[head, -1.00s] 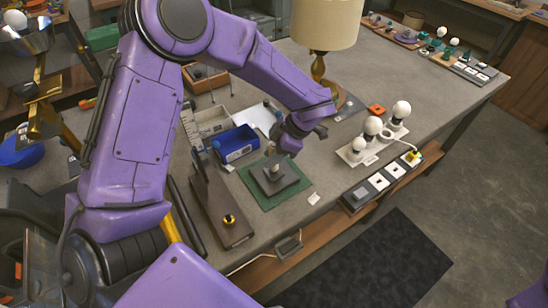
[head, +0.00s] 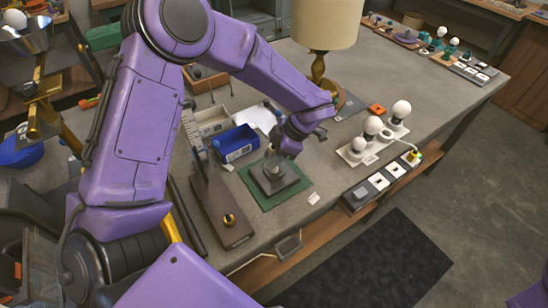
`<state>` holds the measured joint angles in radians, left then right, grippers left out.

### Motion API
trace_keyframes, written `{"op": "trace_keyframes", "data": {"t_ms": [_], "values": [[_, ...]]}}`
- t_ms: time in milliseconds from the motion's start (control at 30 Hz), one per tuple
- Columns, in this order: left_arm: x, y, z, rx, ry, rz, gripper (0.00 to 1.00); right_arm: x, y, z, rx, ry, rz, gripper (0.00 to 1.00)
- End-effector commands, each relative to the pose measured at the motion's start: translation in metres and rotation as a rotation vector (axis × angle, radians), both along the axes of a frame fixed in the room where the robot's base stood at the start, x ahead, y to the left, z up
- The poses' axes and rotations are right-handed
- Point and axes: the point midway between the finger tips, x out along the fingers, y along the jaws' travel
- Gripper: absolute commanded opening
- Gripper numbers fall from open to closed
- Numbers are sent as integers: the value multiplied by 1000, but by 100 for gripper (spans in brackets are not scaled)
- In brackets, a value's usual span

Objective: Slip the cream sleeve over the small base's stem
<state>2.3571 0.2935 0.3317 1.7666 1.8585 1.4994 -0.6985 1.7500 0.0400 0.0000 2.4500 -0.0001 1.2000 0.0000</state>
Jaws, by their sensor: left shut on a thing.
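The small base (head: 285,184) is a dark grey square block on a green mat (head: 259,201) at the middle of the bench. My left gripper (head: 272,152) is directly over it, coming in from the upper right. My right gripper is out of view.
A blue bin (head: 236,146) and a grey bin stand behind left of the mat. A dark stand (head: 222,212) is close on the left. A lamp with a cream shade (head: 326,24) stands behind. White bulbs (head: 372,125) on a holder are to the right.

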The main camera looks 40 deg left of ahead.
Motion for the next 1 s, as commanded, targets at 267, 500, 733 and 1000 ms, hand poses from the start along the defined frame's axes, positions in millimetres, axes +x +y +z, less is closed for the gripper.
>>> {"op": "trace_keyframes", "data": {"t_ms": [267, 500, 733, 1000], "values": [[0, 0, -3, -1, 1, 0, 0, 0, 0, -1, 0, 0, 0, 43], [0, 0, -3, 0, 0, 1, 0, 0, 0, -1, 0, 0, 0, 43], [0, 0, -4, -1, 0, 1, 0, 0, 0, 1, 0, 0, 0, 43], [0, 0, -7, -1, 0, 1, 0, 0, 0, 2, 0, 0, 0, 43]]}}
